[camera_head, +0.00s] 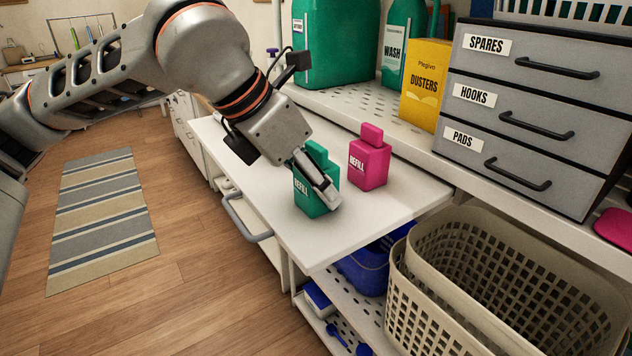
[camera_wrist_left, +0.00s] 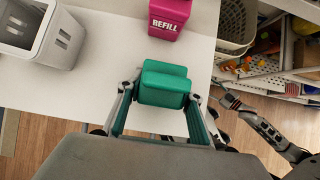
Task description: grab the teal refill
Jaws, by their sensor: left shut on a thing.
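The teal refill (camera_head: 304,195) is a small bottle with a "REFILL" label, standing on the white pull-out surface (camera_head: 385,213). My left gripper (camera_head: 322,190) is shut on it, with one finger across its near right side in the head view. In the left wrist view the teal refill (camera_wrist_left: 164,86) sits between the two fingers (camera_wrist_left: 160,100). I cannot tell whether its base touches the surface. A pink refill (camera_head: 369,163) stands apart to its right in the head view, and at the top of the left wrist view (camera_wrist_left: 178,17).
A grey drawer unit (camera_head: 520,110), a yellow dusters box (camera_head: 425,85) and large teal containers stand on the perforated shelf behind. Beige baskets (camera_head: 490,285) are at the lower right. A light grey bin (camera_wrist_left: 40,33) stands on the surface in the left wrist view.

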